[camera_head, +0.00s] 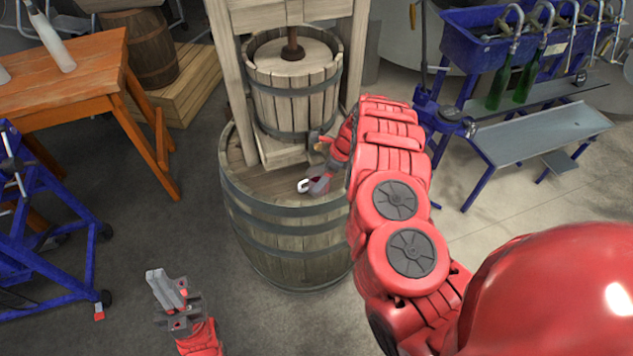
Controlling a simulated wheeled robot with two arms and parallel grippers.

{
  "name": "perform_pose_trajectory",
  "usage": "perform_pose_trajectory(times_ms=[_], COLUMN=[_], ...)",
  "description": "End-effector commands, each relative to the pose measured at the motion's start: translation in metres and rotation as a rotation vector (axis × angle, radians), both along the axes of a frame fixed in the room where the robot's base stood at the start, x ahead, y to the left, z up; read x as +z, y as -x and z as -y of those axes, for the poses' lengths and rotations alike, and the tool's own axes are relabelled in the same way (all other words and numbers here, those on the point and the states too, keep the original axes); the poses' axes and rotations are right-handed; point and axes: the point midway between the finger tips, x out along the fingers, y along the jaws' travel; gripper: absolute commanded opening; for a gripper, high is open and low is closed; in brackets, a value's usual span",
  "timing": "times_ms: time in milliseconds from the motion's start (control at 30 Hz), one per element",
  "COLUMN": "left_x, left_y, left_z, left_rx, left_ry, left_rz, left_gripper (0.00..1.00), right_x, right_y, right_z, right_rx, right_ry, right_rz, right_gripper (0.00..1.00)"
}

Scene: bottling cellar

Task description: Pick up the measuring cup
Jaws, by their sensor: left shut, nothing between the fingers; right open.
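I cannot make out the measuring cup for certain. A small thing with a white curved edge (304,186) shows on the top of the upright barrel, at my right gripper; it may be the cup, but it is too small to tell. My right gripper (318,163) is open above the barrel top, in front of the press, its arm coming in from the right. I cannot tell whether it touches that small thing. My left gripper (163,287) is shut and empty, low over the floor to the left of the barrel.
The barrel (290,235) carries a wooden basket press (293,92) with upright posts. A wooden table (85,72) stands at the left, above a blue metal frame (45,265). A blue bottling rack (470,40) with green bottles and a grey bench (540,135) are at the right.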

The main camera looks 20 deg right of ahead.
Motion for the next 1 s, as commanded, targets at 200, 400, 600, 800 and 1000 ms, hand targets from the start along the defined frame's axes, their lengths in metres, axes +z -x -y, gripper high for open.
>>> perform_pose_trajectory(times_ms=[200, 400, 600, 800, 1000], left_x=[0.0033, 0.0028, 0.0028, 0.0028, 0.0028], left_y=[0.0001, 0.0000, 0.0000, 0.0000, 0.0000], left_z=[0.0001, 0.0000, 0.0000, 0.0000, 0.0000], left_rx=[0.000, 0.000, 0.000, 0.000, 0.000], left_ry=[0.000, 0.000, 0.000, 0.000, 0.000], left_rz=[0.000, 0.000, 0.000, 0.000, 0.000], left_gripper=[0.00, 0.00, 0.00, 0.00, 0.00], right_x=[-0.0086, -0.0084, -0.0082, -0.0079, -0.0078], right_y=[-0.0011, -0.0016, -0.0017, -0.0018, -0.0018], right_z=[-0.0043, -0.0043, -0.0041, -0.0040, -0.0041], right_rx=[0.003, 0.002, 0.002, 0.002, 0.002], right_ry=[-0.001, -0.001, -0.001, -0.002, -0.002], right_rz=[-0.001, 0.000, 0.000, 0.001, 0.001], right_gripper=[1.00, 1.00, 0.64, 0.28, 0.27])
